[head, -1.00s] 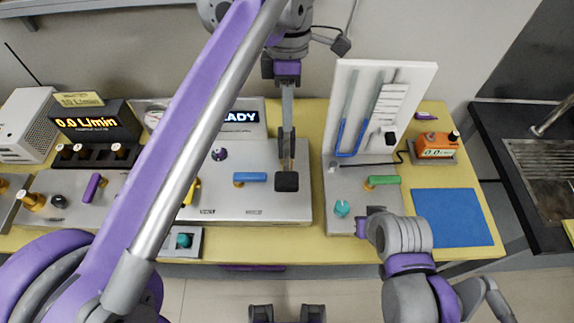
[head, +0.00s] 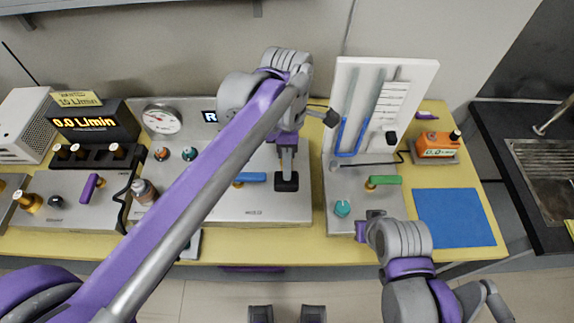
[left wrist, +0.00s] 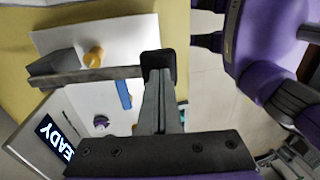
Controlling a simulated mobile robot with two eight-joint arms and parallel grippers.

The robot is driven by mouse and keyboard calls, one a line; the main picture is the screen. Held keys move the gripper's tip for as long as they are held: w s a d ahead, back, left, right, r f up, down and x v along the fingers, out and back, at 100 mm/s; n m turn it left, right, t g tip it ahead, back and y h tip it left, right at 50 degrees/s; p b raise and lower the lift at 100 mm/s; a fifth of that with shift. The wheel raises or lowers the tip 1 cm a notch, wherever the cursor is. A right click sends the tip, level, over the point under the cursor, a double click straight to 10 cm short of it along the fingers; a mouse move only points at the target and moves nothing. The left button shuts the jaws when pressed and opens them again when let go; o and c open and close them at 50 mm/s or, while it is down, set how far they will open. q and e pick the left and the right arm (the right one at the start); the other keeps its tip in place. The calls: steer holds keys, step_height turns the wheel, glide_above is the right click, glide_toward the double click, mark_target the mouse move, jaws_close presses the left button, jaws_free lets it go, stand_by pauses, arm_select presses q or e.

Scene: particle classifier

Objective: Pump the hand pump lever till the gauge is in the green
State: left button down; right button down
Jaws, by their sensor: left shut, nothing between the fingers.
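The pump lever, a grey bar with a black end grip (head: 287,182), sits low over the front of the grey panel. In the left wrist view its black grip (left wrist: 158,65) is just beyond my fingertips, and its bar runs left. My left gripper (head: 287,163) is shut and empty, pointing down right at the grip; I cannot tell whether they touch. The round white gauge (head: 162,120) is at the panel's back left; its reading is too small to tell. My right gripper (head: 368,222) is by the right panel's front edge, its fingers unclear.
A blue-handled valve (head: 250,177) is left of the lever. A white board (head: 408,85) with blue tubing and a green-handled valve (head: 384,180) stand right. My left arm crosses the panel and hides part of it and the display (head: 209,116). A blue mat (head: 455,218) lies clear.

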arm_select(q)
steer(key=shift+f, duration=0.15)
